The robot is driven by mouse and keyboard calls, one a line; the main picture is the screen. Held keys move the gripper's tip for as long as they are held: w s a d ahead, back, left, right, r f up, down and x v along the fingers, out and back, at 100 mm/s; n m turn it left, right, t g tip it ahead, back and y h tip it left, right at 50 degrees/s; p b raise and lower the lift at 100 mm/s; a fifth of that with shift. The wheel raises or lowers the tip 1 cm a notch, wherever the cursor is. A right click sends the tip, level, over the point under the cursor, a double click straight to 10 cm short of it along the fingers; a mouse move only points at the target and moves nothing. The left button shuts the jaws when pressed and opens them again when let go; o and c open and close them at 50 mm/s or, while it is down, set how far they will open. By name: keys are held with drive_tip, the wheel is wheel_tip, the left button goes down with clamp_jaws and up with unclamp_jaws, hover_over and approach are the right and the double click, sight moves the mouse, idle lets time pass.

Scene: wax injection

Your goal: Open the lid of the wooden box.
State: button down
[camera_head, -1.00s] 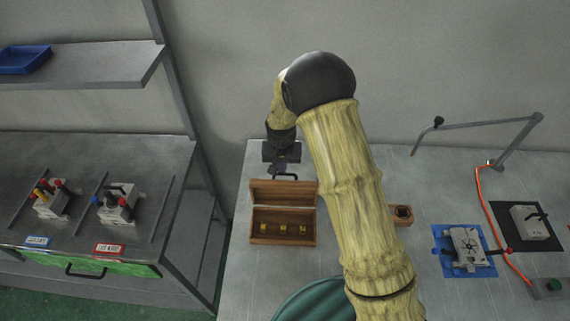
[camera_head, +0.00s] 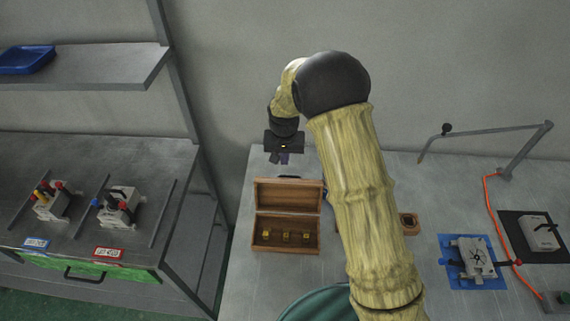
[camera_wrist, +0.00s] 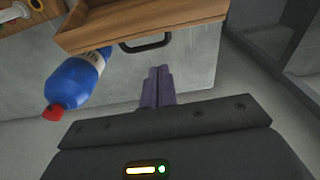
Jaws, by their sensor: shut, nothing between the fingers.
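The wooden box (camera_head: 286,249) stands on the right-hand table with its lid (camera_head: 288,193) raised and leaning back at the rear. Several small brass-coloured pieces (camera_head: 287,236) sit inside it. My gripper (camera_head: 280,159) is behind the box, above the table's back edge, apart from the lid. In the wrist view my gripper (camera_wrist: 158,72) has its two fingers together with nothing between them. The lid (camera_wrist: 140,22) shows there too, with its dark handle (camera_wrist: 146,43) just beyond the fingertips.
A blue bottle with a red cap (camera_wrist: 74,82) shows in the wrist view, left of the fingers. A small wooden block (camera_head: 409,222) stands right of my arm. A grey device (camera_head: 473,257) lies on a blue mat farther right. A metal arm stand (camera_head: 495,127) is at the back right.

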wheel_tip(320, 180, up, 6)
drive_tip(key=s+b, duration=0.1)
drive_tip(key=s, duration=0.1)
drive_tip(key=shift+a+f, duration=0.15)
drive_tip(key=shift+a, duration=0.15)
drive_tip(key=shift+d, duration=0.15)
drive_tip(key=s+d+r, duration=0.2)
drive_tip(key=s+d, duration=0.8)
drive_tip(key=s+d+r+t, duration=0.1)
drive_tip(key=s+d+r, duration=0.1)
drive_tip(key=s+d, duration=0.8)
drive_tip(key=shift+s+d, duration=0.2)
drive_tip(key=shift+d, duration=0.3)
